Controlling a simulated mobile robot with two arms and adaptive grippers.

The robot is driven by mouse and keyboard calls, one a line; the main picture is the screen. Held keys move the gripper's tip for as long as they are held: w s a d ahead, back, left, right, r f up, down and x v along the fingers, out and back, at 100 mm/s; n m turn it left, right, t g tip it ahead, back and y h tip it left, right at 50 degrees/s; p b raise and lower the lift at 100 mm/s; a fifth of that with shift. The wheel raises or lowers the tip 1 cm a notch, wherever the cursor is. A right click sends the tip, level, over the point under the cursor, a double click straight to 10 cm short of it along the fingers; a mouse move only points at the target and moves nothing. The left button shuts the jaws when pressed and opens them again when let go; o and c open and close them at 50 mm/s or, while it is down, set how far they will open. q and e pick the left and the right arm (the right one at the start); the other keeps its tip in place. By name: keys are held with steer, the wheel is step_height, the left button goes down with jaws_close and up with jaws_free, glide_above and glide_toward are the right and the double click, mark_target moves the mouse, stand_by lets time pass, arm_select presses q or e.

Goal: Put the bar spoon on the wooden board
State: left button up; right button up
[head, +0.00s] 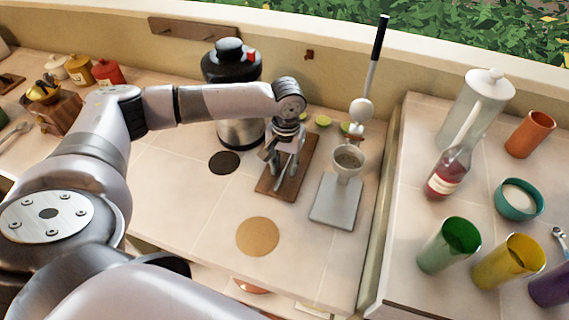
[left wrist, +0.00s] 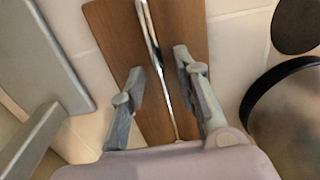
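The wooden board (head: 304,162) lies on the counter below my left gripper (head: 284,172). It fills the middle of the left wrist view (left wrist: 117,30). The bar spoon (left wrist: 152,35) shows there as a thin shiny metal shaft running lengthwise over the board, and it looks to lie on it. My left gripper (left wrist: 159,60) points down with its fingers apart, one on each side of the shaft, with gaps to both. In the head view the gripper mostly hides the spoon. My right gripper is not in view.
A grey lever stand with a cup (head: 335,203) stands right of the board. A dark grinder (head: 238,130) and a black disc (head: 224,162) are left of it. A round cork mat (head: 257,236) lies in front. Cups and a bottle (head: 450,172) stand on the right counter.

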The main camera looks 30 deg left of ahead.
arm_select(q)
steer(key=shift+r, duration=0.1)
steer(key=shift+r, duration=0.4)
step_height(320, 180, up, 11)
steer(key=b, duration=0.2)
steer(key=shift+d+r, duration=0.15)
steer(key=shift+d, duration=0.05)
